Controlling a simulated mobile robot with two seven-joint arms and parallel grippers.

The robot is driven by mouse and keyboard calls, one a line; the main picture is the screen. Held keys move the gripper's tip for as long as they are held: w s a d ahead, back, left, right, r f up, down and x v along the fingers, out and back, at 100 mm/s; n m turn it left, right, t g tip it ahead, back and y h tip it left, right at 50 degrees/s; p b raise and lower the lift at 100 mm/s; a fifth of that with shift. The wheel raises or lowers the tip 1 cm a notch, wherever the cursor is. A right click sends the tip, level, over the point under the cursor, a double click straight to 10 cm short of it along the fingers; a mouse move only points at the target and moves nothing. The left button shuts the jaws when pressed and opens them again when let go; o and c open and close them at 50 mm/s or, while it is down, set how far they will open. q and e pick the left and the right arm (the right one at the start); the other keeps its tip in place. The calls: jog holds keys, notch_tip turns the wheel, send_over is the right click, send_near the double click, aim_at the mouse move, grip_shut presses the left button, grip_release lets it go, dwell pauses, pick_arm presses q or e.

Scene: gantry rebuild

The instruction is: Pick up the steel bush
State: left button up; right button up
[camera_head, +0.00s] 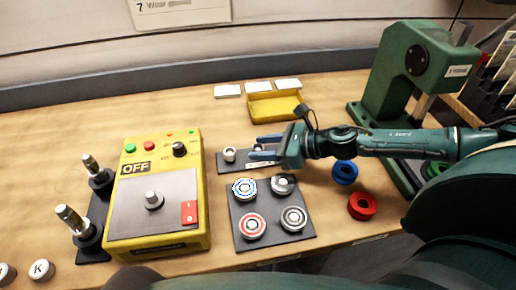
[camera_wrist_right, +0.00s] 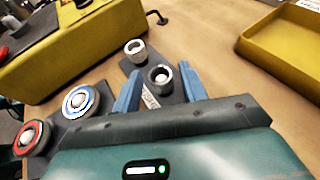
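Two small hollow metal bushes stand upright on a narrow dark plate (camera_head: 223,167). One bush (camera_head: 229,154) is clear of my gripper; it also shows farther off in the right wrist view (camera_wrist_right: 136,51). The other, nearer bush (camera_wrist_right: 161,77) shows between my fingers in the right wrist view and is partly hidden in the head view. I cannot tell by look which is the steel one. My right gripper (camera_head: 254,147) is open, its blue fingers on either side of the nearer bush; contact is not visible. My left gripper is not in view.
A yellow control box (camera_head: 125,215) stands left. A dark plate (camera_head: 269,242) with several round bearings lies in front. A yellow tray (camera_head: 272,107) is behind. Blue (camera_head: 345,172) and red (camera_head: 362,206) rings and a green press (camera_head: 395,75) are right.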

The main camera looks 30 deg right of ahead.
jog(key=c, duration=0.8)
jog(key=shift+c, duration=0.2)
